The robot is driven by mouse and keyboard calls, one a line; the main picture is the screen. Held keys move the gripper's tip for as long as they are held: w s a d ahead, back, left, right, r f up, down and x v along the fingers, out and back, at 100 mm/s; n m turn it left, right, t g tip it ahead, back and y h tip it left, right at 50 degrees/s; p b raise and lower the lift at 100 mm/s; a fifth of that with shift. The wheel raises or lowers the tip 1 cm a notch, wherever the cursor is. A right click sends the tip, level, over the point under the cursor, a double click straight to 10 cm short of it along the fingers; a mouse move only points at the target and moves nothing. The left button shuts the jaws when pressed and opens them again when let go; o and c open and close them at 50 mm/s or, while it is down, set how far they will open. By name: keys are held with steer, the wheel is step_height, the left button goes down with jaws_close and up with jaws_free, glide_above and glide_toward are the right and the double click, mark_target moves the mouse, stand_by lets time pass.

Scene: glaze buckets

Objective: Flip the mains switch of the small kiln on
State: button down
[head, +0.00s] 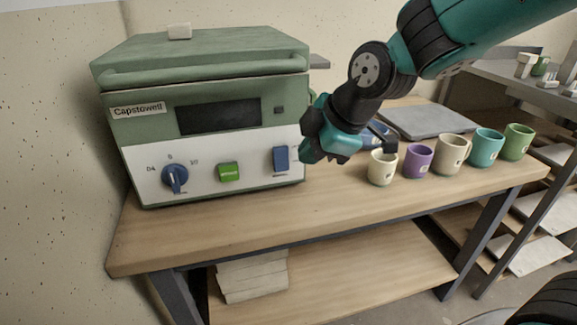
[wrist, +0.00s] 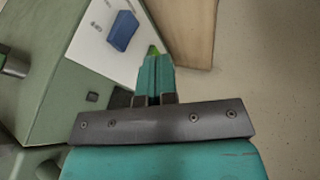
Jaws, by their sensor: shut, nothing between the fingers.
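The small kiln (head: 140,125) is a green box with a white lower front panel, on the left of the wooden table. Its blue rocker switch (head: 281,159) is at the right end of that panel; it also shows in the wrist view (wrist: 122,31), apart from my fingers. I cannot tell which way the rocker is tipped. My gripper (head: 311,153) is just right of the switch in the head view.
The green button (head: 229,172) and blue dial (head: 174,178) share the panel. Several mugs (head: 452,153) stand in a row to the right, the cream mug (head: 382,168) nearest my gripper. A grey slab (head: 425,121) lies behind them. The tabletop before the kiln is clear.

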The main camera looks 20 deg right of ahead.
mark_target(282, 171)
steer(key=w+a+f, duration=0.2)
steer(key=w+f, duration=0.4)
steer(key=shift+w+f+b, duration=0.2)
steer(key=shift+w+b, duration=0.05)
steer(key=shift+b, duration=0.2)
steer(key=shift+w+f, duration=0.25)
steer(key=shift+w, duration=0.15)
steer(key=shift+r, duration=0.1)
